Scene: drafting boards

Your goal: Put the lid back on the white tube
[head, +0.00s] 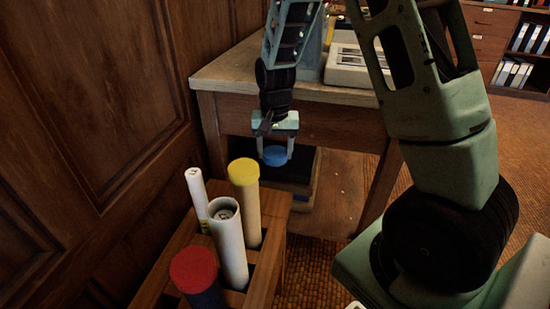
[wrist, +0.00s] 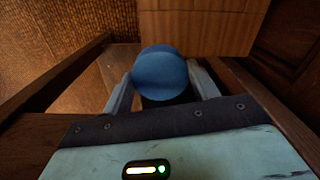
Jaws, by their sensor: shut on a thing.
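The white tube (head: 229,250) stands upright and open at the top in a wooden rack, with something rolled showing inside its mouth. My gripper (head: 274,154) is shut on a round blue lid (head: 275,156), holding it in the air beyond the rack, near the front of the wooden table. In the wrist view the blue lid (wrist: 160,73) sits between the two fingers of my gripper (wrist: 160,88). The white tube cannot be made out in the wrist view.
The rack (head: 263,279) also holds a yellow-capped tube (head: 245,200), a red-capped tube (head: 195,275) and a thin white roll (head: 197,193), all close to the white tube. A wood-panelled wall (head: 90,110) is at the left. The wooden table (head: 230,78) stands behind.

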